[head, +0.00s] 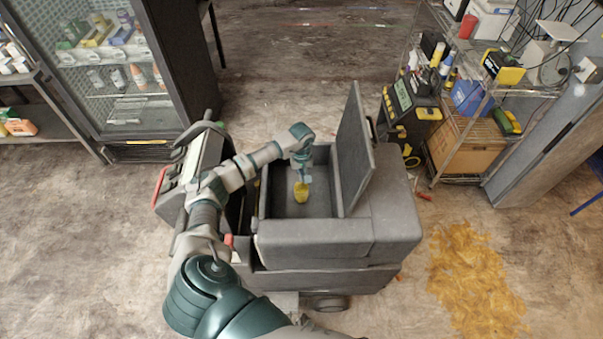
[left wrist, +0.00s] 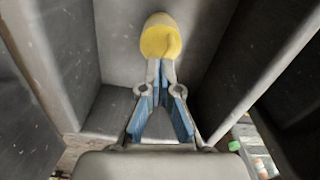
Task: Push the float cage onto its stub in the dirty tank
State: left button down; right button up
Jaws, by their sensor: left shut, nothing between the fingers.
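The yellow float cage (head: 301,192) stands inside the grey dirty tank (head: 262,205), on or near its floor. It also shows in the left wrist view (left wrist: 160,38), just past my fingertips. My left gripper (head: 303,178) reaches down into the tank from above. In the left wrist view its blue-padded fingers (left wrist: 161,70) are shut with nothing between them, and their tips are at the near end of the cage. I cannot tell whether they touch it. The stub is hidden, so I cannot tell how the cage sits on it. My right gripper is not in view.
The tank's lid (head: 355,150) stands open on the right side. The tank is part of a grey floor machine (head: 340,240). A wire shelf (head: 470,100) with goods stands at right, a glass-door freezer (head: 105,65) at left. An ochre spill (head: 475,280) lies on the floor at right.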

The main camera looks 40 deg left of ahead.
pick_arm(q)
jog(key=shift+s+f+b, duration=0.15)
jog(key=shift+f+b, duration=0.25)
jog(key=shift+b, duration=0.05)
dwell(0.3)
jog(key=shift+d+r, duration=0.1)
jog(key=shift+r, duration=0.05)
jog(key=shift+r+p, duration=0.75)
jog(key=shift+r, duration=0.6)
notch_tip(320, 180, up, 11)
jog(key=shift+w+a+r, duration=0.2)
